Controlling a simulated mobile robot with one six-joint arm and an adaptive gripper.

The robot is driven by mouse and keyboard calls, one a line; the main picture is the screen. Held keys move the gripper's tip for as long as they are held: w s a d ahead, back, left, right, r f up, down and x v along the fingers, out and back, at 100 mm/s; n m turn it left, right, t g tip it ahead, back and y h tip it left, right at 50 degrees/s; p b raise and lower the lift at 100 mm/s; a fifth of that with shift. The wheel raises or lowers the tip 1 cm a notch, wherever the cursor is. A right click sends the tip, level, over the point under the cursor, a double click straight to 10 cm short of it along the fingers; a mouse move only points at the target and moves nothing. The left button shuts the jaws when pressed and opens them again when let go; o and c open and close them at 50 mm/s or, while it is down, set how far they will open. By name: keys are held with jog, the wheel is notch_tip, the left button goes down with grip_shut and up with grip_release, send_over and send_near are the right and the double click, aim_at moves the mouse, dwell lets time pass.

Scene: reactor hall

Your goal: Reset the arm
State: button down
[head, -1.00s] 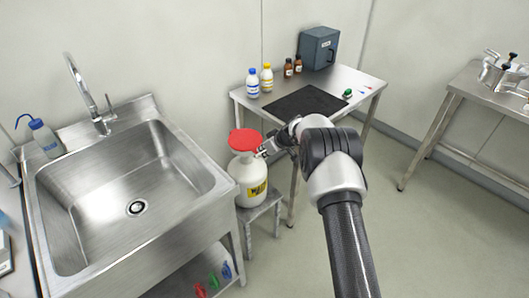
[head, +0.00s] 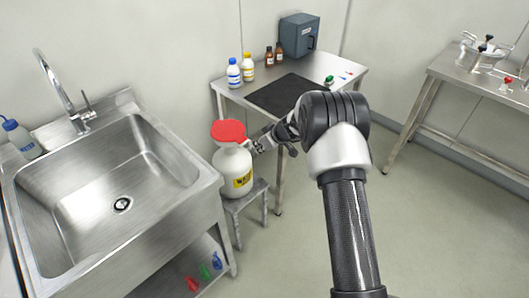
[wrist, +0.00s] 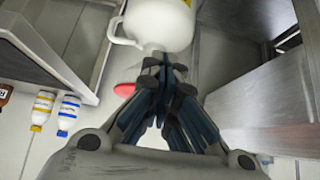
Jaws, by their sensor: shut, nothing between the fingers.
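My gripper (head: 262,144) is at the end of my arm, in the middle of the head view. Its fingers are shut with nothing between them. In the wrist view the closed fingers (wrist: 167,68) point at a white jug (wrist: 158,22) with a handle. In the head view the jug (head: 232,174) stands upright on a small metal stool, with a red funnel-like top (head: 228,131) and a yellow label. The fingertips are close beside the jug's upper part; I cannot tell whether they touch it.
A steel sink (head: 115,190) fills the left. Behind the jug stands a metal table (head: 345,72) with a black mat (head: 290,95), several bottles and a grey box (head: 299,35). Another steel table (head: 447,66) is at the right. The floor (head: 440,200) at right is clear.

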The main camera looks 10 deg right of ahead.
jog(key=s+a+r+m+g, duration=0.1)
jog(key=s+a+r, duration=0.2)
jog(key=s+r, duration=0.85)
jog(key=s+a+r+m, duration=0.1)
jog(key=s+a+r, duration=0.1)
jog(key=s+r, duration=1)
jog(key=s+d+r+m+h, duration=0.1)
jog(key=s+d+m+h, duration=0.1)
jog(key=s, duration=1)
jog(key=s+d+r+m+h, duration=0.2)
jog(key=s+d, duration=0.1)
jog(key=s, duration=1)
jog(key=shift+s+m+g, duration=0.15)
jog(key=shift+m+g, duration=0.25)
